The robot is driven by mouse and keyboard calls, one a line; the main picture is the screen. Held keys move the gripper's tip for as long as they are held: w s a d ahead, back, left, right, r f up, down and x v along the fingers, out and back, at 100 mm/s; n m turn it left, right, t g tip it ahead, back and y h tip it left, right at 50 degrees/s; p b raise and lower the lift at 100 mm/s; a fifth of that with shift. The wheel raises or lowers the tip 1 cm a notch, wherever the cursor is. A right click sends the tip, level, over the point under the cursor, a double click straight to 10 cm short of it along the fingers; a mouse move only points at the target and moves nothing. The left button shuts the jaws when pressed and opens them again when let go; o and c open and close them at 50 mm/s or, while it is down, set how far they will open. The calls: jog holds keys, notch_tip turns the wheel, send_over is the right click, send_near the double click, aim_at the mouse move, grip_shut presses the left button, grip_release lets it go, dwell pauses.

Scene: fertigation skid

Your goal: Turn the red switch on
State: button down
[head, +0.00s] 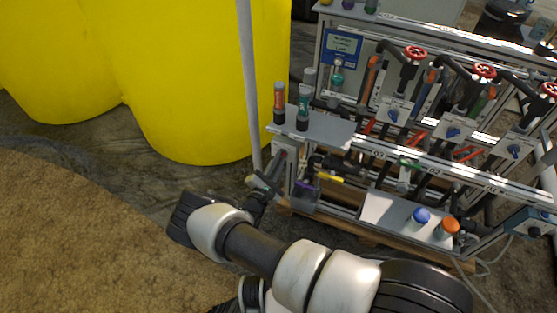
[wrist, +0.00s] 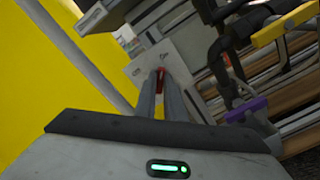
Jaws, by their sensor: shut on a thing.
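The red switch (wrist: 160,80) shows in the wrist view as a narrow red piece on a pale plate (wrist: 146,64). My gripper (wrist: 160,76) has its two grey fingers on either side of the red piece, shut on it. The fingers hide much of the switch, and I cannot tell whether it is on or off. In the head view my gripper (head: 276,168) reaches the left end of the skid, at a small grey box (head: 289,148). The red switch itself is not clear there.
Large yellow tanks (head: 195,80) stand at the left, with a grey pole (head: 249,80) close to my gripper. A yellow-handled valve (wrist: 284,26) and a purple handle (wrist: 246,109) are right of the switch. Red handwheels (head: 415,53) top the skid. Open floor (head: 70,220) lies left.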

jog(key=shift+s+f+m, duration=0.1)
jog(key=shift+m, duration=0.2)
dwell(0.4)
jog(key=c, duration=1.8)
grip_release()
jog(key=shift+c, duration=0.2)
jog(key=p+v, duration=0.2)
jog(key=v, duration=1.5)
jog(key=shift+s+p, duration=0.15)
jog(key=shift+p, duration=0.25)
jog(key=shift+a, duration=0.15)
